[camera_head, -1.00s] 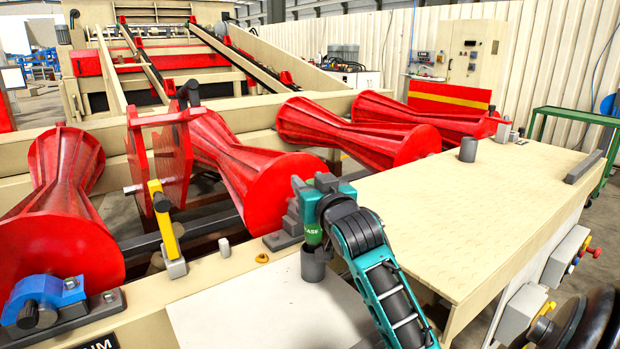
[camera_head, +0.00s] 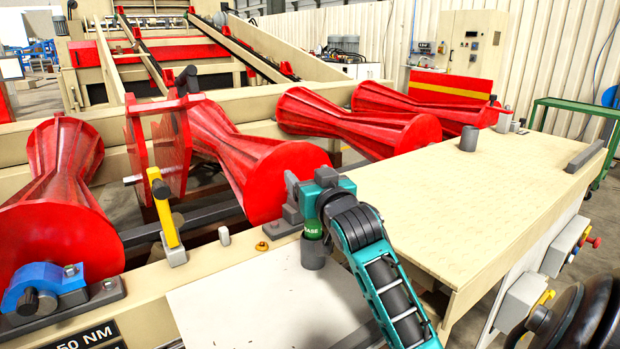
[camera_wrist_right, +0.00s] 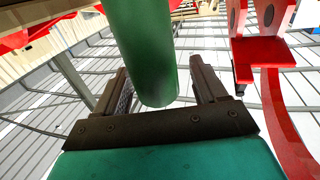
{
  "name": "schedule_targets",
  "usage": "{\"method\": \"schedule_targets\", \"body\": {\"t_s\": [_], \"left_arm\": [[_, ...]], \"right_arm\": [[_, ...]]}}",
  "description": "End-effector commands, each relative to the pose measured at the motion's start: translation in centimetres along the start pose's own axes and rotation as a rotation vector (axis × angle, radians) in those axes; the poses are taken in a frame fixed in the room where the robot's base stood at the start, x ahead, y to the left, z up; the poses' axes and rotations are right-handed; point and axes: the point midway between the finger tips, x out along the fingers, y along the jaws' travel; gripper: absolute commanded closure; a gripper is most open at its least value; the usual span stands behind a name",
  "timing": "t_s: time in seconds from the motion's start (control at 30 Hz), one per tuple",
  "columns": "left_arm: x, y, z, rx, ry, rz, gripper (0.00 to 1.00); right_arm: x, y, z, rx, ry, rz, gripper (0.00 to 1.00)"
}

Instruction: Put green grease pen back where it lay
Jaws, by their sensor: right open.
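The green grease pen (camera_head: 313,229) stands upright in a grey cup (camera_head: 314,254) beside the white sheet, its lower part hidden inside the cup. My right gripper (camera_head: 314,203) is at the pen's upper end, but its fingers are hard to make out in the head view. In the right wrist view the green pen (camera_wrist_right: 152,55) shows between the two spread dark fingers of my open right gripper (camera_wrist_right: 160,85), with a visible gap at the right finger. My left gripper is not in view.
Red ribbed rollers (camera_head: 255,165) stand close behind the cup. A beige table (camera_head: 480,195) with a grey cylinder (camera_head: 468,138) is at the right. A yellow lever (camera_head: 164,212) and a blue bracket (camera_head: 42,290) are at the left. The white sheet (camera_head: 265,305) is mostly bare.

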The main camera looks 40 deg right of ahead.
Motion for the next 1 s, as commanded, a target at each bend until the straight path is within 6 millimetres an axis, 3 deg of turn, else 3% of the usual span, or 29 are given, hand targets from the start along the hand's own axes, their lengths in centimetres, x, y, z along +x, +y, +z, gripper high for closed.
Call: {"method": "schedule_targets", "body": {"t_s": [0.33, 0.8, 1.0], "left_arm": [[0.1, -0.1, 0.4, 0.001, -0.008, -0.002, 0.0], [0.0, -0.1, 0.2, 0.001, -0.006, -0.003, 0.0], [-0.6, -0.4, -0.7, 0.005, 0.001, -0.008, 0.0]], "right_arm": [[-1.2, 0.0, 0.2, 0.0, -0.003, -0.001, 0.29], [-10.8, 0.0, 0.1, 0.0, -0.004, 0.001, 0.29], [-12.4, 0.0, -0.1, 0.001, -0.004, 0.0, 0.29]]}}
